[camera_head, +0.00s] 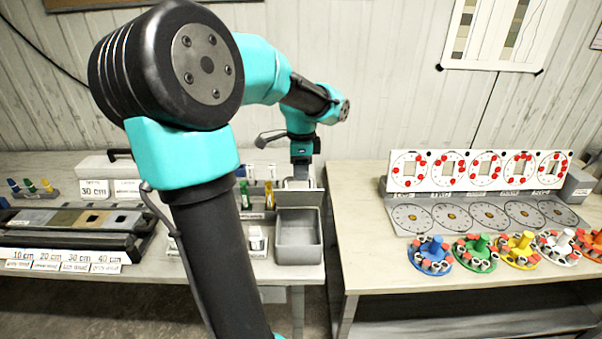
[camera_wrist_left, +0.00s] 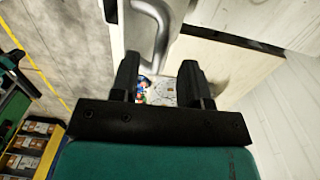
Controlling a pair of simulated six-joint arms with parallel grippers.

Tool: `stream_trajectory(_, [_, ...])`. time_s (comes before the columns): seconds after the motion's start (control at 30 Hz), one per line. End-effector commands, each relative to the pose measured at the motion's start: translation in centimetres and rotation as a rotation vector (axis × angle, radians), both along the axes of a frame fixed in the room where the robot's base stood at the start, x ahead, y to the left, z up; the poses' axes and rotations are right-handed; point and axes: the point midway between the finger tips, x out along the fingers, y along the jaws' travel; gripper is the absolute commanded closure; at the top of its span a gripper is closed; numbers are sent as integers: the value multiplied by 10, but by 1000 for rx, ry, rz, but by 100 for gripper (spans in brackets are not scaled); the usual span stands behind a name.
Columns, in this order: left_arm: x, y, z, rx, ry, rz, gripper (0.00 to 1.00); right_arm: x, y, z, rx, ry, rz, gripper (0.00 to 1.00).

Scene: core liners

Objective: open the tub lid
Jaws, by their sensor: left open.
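A grey open-topped tub (camera_head: 298,241) stands at the right end of the left bench. A pale panel (camera_head: 312,199) stands along its back edge; I cannot tell for sure whether it is the lid. My left gripper (camera_head: 300,181) points down just behind the tub, its fingertips partly hidden. In the left wrist view my left gripper (camera_wrist_left: 158,80) is open with nothing between its fingers. A grey looped handle (camera_wrist_left: 163,35) on a pale surface shows just beyond the fingers. My right gripper is not in view.
Small bottles (camera_head: 244,194) stand left of the tub. A dark tray with samples (camera_head: 75,225) lies on the left bench. The right bench (camera_head: 362,250) holds a dial rack (camera_head: 485,215) and several coloured carousels (camera_head: 430,256). A gap separates the benches.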

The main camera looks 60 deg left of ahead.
Motion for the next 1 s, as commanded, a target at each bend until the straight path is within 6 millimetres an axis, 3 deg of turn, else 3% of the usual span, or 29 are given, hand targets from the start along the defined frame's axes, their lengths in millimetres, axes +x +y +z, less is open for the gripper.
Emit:
stream_trajectory(0.17, [-1, 0, -15, 0, 1, 0, 58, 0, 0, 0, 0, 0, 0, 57])
stream_trajectory(0.47, [0, 0, -17, 1, 0, 0, 58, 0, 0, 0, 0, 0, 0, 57])
stream_trajectory(0.9, [0, 0, -17, 0, 0, 0, 98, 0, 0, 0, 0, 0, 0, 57])
stream_trajectory(1.0, [0, 0, -17, 0, 0, 0, 100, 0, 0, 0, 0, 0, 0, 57])
